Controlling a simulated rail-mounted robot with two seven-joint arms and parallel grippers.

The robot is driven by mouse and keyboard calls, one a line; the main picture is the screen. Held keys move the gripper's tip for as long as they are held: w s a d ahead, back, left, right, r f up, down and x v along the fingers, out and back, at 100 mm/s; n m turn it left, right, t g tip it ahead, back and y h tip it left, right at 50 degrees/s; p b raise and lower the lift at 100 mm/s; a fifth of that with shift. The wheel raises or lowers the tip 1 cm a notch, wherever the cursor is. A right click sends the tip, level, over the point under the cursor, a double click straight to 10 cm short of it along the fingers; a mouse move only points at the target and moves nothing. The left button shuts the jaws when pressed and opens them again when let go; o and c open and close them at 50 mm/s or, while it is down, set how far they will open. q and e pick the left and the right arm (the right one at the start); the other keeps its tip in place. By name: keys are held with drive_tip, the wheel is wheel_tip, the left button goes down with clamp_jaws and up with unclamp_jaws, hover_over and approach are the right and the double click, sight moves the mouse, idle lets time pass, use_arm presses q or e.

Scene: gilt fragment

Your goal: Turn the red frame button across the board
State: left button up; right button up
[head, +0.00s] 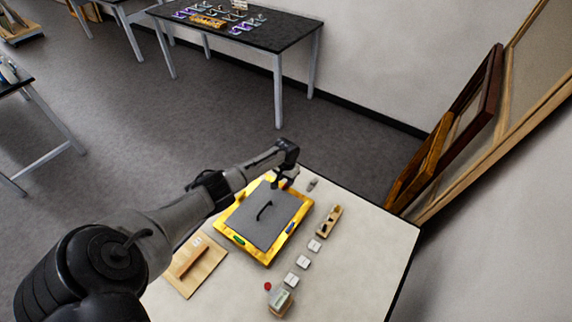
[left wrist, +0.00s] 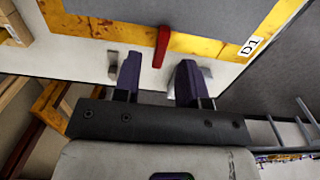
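A gilt yellow frame (head: 232,223) lies on the pale table with a grey board (head: 262,228) with a dark handle inside it. In the left wrist view the red frame button (left wrist: 161,47) is a narrow bar. It lies across the frame's edge (left wrist: 100,27) and sticks outward from it. My left gripper (head: 285,180) is at the frame's far edge. Its two fingers stand apart on either side of the red button, open (left wrist: 158,66); I cannot tell if either touches it. In the head view the gripper hides the red button. My right gripper is not in view.
A green button (head: 239,240) and a blue button (head: 289,228) sit on other frame sides. A wooden block (head: 328,221), several white tiles (head: 303,262) and a small box (head: 281,302) stand right of the frame. A wooden board (head: 204,276) lies left. Large frames (head: 470,105) lean against the wall.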

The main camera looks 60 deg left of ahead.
sight(286, 184)
use_arm(q)
wheel_tip(286, 184, up, 11)
drive_tip(key=shift+p, duration=0.35)
idle(0.4)
idle(0.3)
